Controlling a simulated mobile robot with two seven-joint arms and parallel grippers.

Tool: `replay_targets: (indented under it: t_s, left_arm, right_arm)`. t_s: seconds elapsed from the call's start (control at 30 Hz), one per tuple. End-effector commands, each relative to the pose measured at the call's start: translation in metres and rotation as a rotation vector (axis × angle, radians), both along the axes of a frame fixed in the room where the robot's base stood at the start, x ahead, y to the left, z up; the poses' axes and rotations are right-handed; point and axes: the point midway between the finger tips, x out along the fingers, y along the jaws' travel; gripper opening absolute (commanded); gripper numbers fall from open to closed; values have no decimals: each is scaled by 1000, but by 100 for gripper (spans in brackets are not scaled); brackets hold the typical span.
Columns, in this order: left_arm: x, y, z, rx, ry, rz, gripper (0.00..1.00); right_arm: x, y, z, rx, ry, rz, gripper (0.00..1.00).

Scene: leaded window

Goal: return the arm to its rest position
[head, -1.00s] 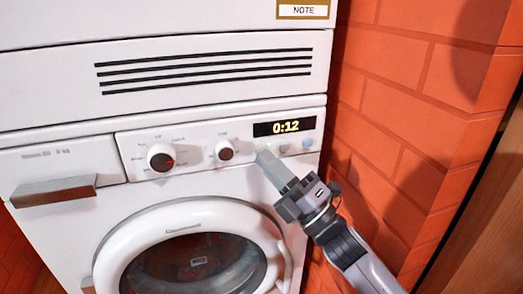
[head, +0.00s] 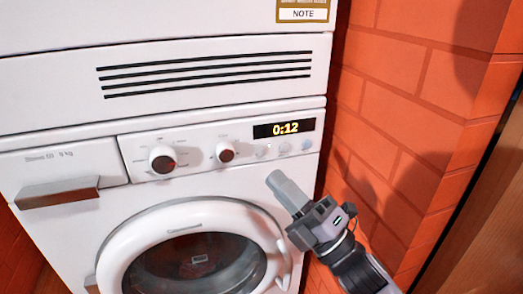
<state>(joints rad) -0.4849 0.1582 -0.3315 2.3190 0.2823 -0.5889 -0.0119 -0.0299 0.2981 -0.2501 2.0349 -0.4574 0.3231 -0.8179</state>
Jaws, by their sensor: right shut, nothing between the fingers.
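My right gripper (head: 275,180) is shut and empty. It is in front of the washing machine (head: 220,188), below the buttons (head: 284,147) and apart from the control panel. Its arm comes in from the lower right. The display (head: 284,128) on the panel reads 0:12. My left gripper is not in view.
The round door (head: 128,240) of the machine is closed, just left of my gripper. Two knobs (head: 163,159) and a drawer handle (head: 58,192) stick out of the front. An orange brick wall (head: 400,80) stands close on the right, with a wooden surface (head: 490,220) beyond it.

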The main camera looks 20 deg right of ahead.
Motion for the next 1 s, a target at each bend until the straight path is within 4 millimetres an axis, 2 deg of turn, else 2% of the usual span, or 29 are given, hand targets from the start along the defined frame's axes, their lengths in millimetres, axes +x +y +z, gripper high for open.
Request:
replay_targets:
  t_s: [0.4,0.53,0.67,0.77,0.87,1.0]
  left_arm:
    - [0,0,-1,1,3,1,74]
    - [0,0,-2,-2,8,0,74]
    - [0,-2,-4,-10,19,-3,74]
    - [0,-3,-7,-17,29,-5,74]
    - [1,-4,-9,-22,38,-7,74]
    - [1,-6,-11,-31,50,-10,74]
  right_arm:
    - [-5,-1,-1,7,9,1,0]
    - [-4,-4,-13,118,139,19,0]
    - [-6,-7,-49,399,459,65,0]
    - [-16,-3,-89,671,769,109,0]
    - [-36,9,-128,928,1067,145,0]
    - [-77,36,-173,1254,1460,178,0]
